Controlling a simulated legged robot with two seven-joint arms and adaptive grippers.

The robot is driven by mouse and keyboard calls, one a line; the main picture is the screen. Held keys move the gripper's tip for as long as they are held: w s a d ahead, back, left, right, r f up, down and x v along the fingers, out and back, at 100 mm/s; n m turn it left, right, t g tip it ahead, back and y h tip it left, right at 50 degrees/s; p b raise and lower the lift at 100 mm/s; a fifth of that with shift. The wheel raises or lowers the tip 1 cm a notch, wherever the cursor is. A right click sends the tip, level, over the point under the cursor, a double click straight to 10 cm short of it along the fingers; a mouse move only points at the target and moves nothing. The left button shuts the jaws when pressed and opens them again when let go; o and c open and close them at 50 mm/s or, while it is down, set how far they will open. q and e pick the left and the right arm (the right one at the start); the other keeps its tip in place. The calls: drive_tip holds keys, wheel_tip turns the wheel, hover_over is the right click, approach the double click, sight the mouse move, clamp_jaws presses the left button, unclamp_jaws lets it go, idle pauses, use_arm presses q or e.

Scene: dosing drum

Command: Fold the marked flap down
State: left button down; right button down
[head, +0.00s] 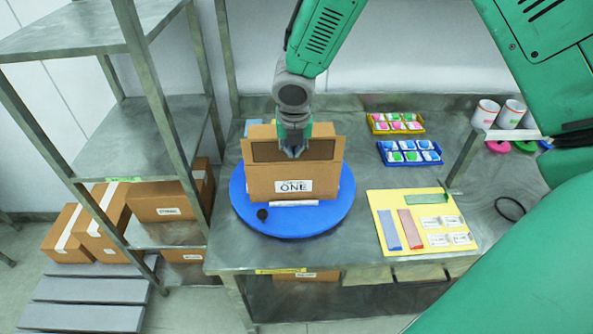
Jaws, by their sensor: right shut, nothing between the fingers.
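A brown cardboard box (270,188) labelled "ONE" stands on a round blue turntable (240,205). A flap (262,151) with a darker brown band runs along the top of its near side and looks raised rather than lying flat. My right gripper (293,153) comes down from above at the box's top, with its fingertips in front of the middle of the flap in the picture. It is shut and empty. I cannot tell whether it touches the flap. The gripper hides part of the flap and of the box's top. My left gripper is not in view.
A yellow board (413,240) with coloured strips lies right of the turntable on the metal table (350,255). Yellow (371,124) and blue (386,156) trays sit behind it. Cups (486,113) stand far right. A metal shelf (150,130) with boxes stands left.

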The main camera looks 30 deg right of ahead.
drive_tip(key=shift+w+d+f, duration=0.1)
drive_tip(key=shift+w+d, duration=0.35)
drive_tip(key=shift+w, duration=0.25)
drive_tip(key=shift+w+d+r, duration=0.1)
drive_tip(key=shift+w+d, duration=0.35)
drive_tip(key=shift+w, duration=0.25)
drive_tip(key=shift+w+d+f, duration=0.1)
drive_tip(key=shift+w+d, duration=0.35)
drive_tip(key=shift+w, duration=0.25)
drive_tip(key=shift+w+d+f, duration=0.2)
drive_tip(key=shift+w+f, duration=0.15)
drive_tip(key=shift+f, duration=0.1)
drive_tip(key=shift+w+d+f, duration=0.15)
drive_tip(key=shift+w+f, duration=0.15)
drive_tip(key=shift+f, duration=1.05)
drive_tip(key=w+d+v, duration=0.1)
drive_tip(key=v, duration=0.7)
drive_tip(key=shift+w+r, duration=0.15)
drive_tip(key=shift+w, duration=0.15)
